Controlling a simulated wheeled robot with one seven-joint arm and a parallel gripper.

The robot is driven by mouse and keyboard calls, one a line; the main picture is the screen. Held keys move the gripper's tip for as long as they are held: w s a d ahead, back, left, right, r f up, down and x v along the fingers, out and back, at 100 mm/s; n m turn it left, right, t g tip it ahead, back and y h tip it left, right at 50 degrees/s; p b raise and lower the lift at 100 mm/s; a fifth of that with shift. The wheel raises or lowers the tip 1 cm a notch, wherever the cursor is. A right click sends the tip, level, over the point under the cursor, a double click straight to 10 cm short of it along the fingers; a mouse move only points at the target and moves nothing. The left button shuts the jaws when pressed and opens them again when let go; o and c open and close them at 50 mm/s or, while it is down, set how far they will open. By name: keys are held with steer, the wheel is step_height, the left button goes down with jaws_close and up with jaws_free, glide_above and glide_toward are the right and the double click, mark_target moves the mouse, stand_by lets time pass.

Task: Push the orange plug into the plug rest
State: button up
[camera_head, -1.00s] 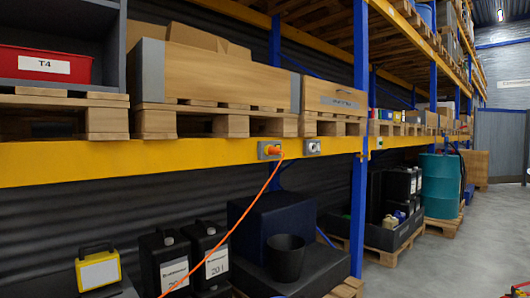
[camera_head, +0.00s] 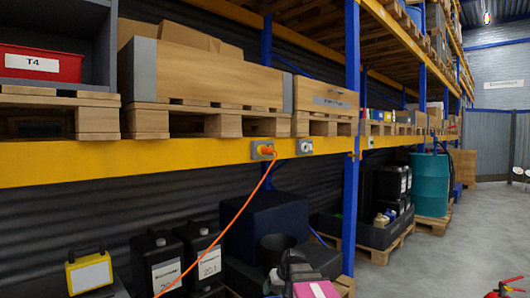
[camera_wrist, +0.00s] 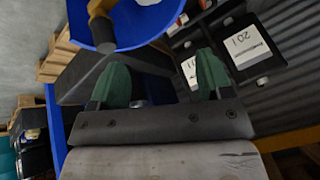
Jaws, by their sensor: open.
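The orange plug (camera_head: 266,150) sits in a grey box on the front of the yellow shelf beam. Its orange cable (camera_head: 235,215) hangs down to the lower left. A second grey box with a round face (camera_head: 305,147) is just to its right on the same beam; I cannot tell for sure that it is the plug rest. My gripper (camera_wrist: 165,78) shows in the wrist view with its green fingertips wide apart and nothing between them. The plug does not show in the wrist view, so the gripper is away from it.
The yellow beam (camera_head: 190,154) spans the rack to a blue upright (camera_head: 350,215). Black canisters (camera_head: 158,262) and a dark blue box (camera_head: 265,213) stand below. The wrist view shows a blue container (camera_wrist: 140,25) beyond the fingers. The aisle floor (camera_head: 440,262) at right is largely open.

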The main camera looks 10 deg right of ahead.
steer(key=w+r+n+t+y, duration=0.1)
steer(key=w+r+t, duration=0.1)
steer(key=w+r, duration=0.35)
steer(key=w+r+t+y, duration=0.1)
steer(key=w+r, duration=0.2)
steer(key=r, duration=0.5)
steer(key=n+t+y, duration=0.5)
steer(key=t, duration=0.2)
glide_toward(271, 151)
steer(key=x, duration=0.3)
steer(key=shift+w, duration=0.15)
steer(key=shift+x, duration=4.45)
steer(key=c, duration=1.2)
